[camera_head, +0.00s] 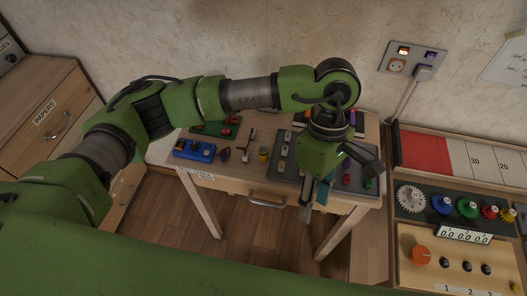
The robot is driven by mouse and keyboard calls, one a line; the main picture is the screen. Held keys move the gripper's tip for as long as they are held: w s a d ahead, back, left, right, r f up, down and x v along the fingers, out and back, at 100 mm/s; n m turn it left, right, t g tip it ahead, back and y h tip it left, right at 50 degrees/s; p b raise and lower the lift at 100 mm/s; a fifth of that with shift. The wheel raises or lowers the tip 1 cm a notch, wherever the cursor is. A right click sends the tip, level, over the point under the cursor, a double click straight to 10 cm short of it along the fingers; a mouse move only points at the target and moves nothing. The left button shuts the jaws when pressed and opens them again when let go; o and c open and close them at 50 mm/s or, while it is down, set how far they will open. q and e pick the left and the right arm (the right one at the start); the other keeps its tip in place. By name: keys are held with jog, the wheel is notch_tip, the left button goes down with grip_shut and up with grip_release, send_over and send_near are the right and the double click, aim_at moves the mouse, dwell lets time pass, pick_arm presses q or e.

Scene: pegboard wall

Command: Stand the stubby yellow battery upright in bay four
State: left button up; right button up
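A short yellow cylinder (263,154), which looks like the stubby battery, stands on the small wooden table, just left of a dark grey tray (273,174). The tray has pale label-like pieces along its left side and red and green items at its right. My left gripper (339,192) hangs over the tray's right part and front edge, its fingers spread apart. It is to the right of the yellow cylinder, not touching it. My arm and gripper hide much of the tray, and I cannot make out which bay is four. My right gripper is not in view.
A blue box (194,150) and a green board (214,129) with red parts are on the table's left. A wooden drawer unit (48,115) stands at left. At right are a gear panel (411,199) and an orange knob (421,256). A wall socket (397,66) holds a plug.

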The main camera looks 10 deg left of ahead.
pick_arm(q)
jog(key=w+a+r+n+t+y, duration=0.1)
jog(key=w+a+r+t+y, duration=0.2)
jog(key=w, duration=0.4)
jog(key=w+a+r+t+y, duration=0.2)
jog(key=w+a+t, duration=0.1)
jog(key=w+a, duration=0.35)
send_near(264, 149)
jog(key=shift+n, duration=0.3)
jog(key=x, duration=0.5)
jog(key=shift+a+r, duration=0.1)
jog(key=shift+a, duration=0.1)
jog(key=p+x, duration=0.2)
jog(key=x, duration=0.2)
jog(key=shift+f, duration=0.3)
jog(key=shift+a+f, duration=0.1)
jog(key=shift+f, duration=0.25)
grip_shut()
